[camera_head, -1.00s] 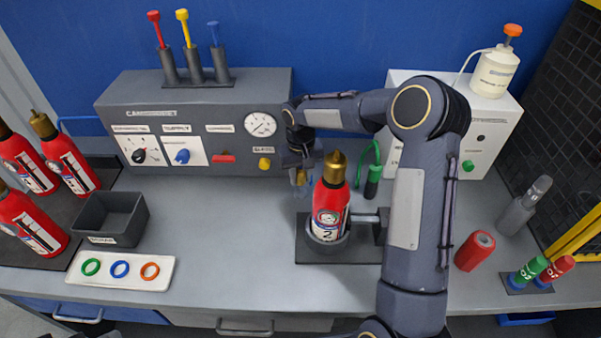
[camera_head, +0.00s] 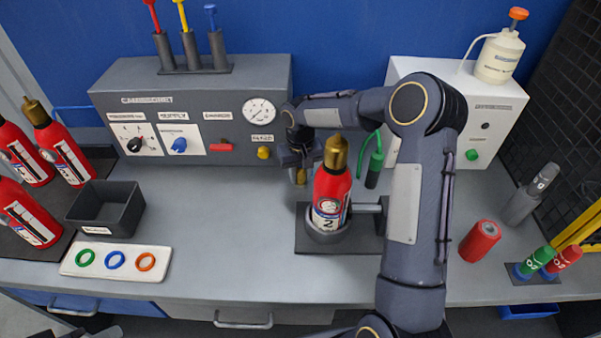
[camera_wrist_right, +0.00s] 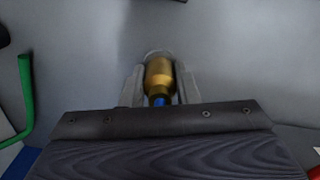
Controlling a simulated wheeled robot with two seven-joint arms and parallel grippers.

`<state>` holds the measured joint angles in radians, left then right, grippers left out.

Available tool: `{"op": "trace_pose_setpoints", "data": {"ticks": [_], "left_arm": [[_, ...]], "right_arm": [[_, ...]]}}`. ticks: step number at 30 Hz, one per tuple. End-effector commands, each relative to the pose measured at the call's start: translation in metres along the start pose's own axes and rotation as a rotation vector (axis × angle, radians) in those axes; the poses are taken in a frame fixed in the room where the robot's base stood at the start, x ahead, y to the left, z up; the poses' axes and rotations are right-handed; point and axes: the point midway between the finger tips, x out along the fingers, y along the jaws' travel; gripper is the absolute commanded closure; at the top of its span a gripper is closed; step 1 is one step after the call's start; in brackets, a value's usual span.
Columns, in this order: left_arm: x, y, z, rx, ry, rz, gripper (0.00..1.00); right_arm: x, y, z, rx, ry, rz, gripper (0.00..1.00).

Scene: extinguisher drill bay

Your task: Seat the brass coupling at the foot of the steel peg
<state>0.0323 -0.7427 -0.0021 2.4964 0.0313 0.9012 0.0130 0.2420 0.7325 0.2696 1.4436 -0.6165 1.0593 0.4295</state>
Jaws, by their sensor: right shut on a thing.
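The brass coupling (camera_wrist_right: 159,76) sits between the two grey fingers of my right gripper (camera_wrist_right: 159,88), which is shut on it. A blue part shows at the coupling's near end, and a pale grey rounded shape shows at its far end. I cannot make out the steel peg clearly. Dark shapes at the bottom left edge may be my left gripper; its state is unclear.
The extinguisher (camera_head: 331,190) stands in a dark holder (camera_head: 307,240) close to my right gripper. Behind is the grey gauge panel (camera_head: 190,95); a white box (camera_head: 485,110) with a green hose stands to the right.

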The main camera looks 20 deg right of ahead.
Motion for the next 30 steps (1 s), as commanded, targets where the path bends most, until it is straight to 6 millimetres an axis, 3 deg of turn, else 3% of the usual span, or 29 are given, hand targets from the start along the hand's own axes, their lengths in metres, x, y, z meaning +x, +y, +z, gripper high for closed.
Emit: {"op": "trace_pose_setpoints", "data": {"ticks": [5, 6, 11, 21, 30], "left_arm": [[0.000, 0.000, 0.000, 0.000, 0.000, 0.000, 0.64], [0.000, 0.000, 0.000, 0.000, 0.000, 0.000, 0.64], [0.000, 0.000, 0.000, 0.000, 0.000, 0.000, 0.64], [0.001, 0.000, 0.000, 0.000, 0.000, 0.000, 0.64], [0.006, -0.003, 0.003, 0.000, 0.000, 0.000, 0.64]], "right_arm": [[-0.001, 0.000, 0.000, 0.000, 0.001, 0.000, 0.99], [-0.001, 0.000, 0.000, 0.000, 0.001, 0.000, 0.68], [-0.001, 0.000, 0.000, 0.000, 0.001, 0.000, 0.47], [-0.004, 0.000, 0.000, 0.001, 0.001, 0.001, 0.47], [-0.052, 0.000, -0.001, 0.002, 0.004, 0.000, 0.47]]}}
